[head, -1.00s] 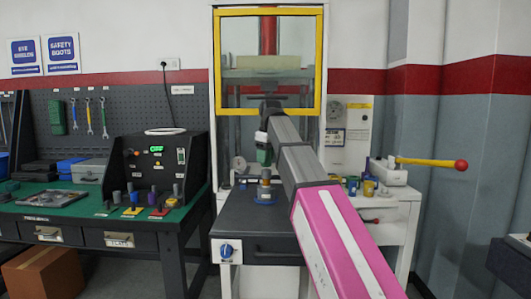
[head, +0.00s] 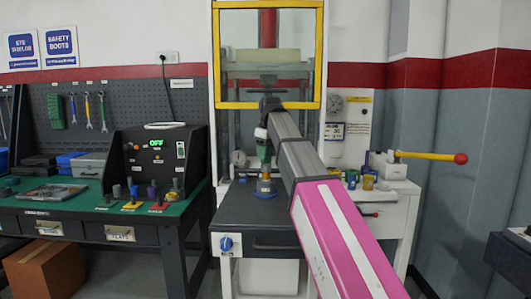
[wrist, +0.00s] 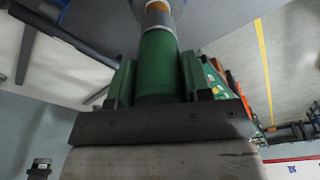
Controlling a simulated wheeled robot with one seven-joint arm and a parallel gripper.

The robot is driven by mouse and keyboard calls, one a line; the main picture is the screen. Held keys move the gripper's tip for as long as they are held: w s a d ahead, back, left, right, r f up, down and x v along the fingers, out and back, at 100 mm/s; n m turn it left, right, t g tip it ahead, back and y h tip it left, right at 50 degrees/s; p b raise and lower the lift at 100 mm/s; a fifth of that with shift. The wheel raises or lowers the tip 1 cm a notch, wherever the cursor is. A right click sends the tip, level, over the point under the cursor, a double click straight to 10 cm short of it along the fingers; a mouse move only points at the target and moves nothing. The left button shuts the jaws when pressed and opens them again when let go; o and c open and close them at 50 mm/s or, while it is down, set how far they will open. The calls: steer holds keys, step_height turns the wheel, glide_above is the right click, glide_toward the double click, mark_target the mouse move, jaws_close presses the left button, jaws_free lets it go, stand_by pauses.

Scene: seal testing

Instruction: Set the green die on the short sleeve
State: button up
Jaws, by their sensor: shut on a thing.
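My gripper (head: 264,152) is shut on the green die, low over the dark bench with the blue knob. The green die (wrist: 157,62) is a green cylinder between the two green jaw pads in the wrist view. An orange-brown piece, which looks like the short sleeve (head: 264,176), stands on a blue base (head: 264,190) directly under the gripper. An orange-brown band (wrist: 157,7) shows at the die's far end in the wrist view. The die and this piece look in line; I cannot tell whether they touch.
A yellow-framed press guard (head: 268,105) rises behind the bench. Several coloured pieces stand on the green workbench (head: 90,208) at left, in front of the black control box (head: 160,155). Yellow and blue cups (head: 368,182) and a yellow lever (head: 430,157) are at right.

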steer(key=shift+f, duration=0.25)
stand_by(0.5)
steer(key=o, duration=0.8)
steer(key=o, duration=0.6)
steer(key=shift+c, duration=0.2)
steer(key=shift+r, duration=3.65)
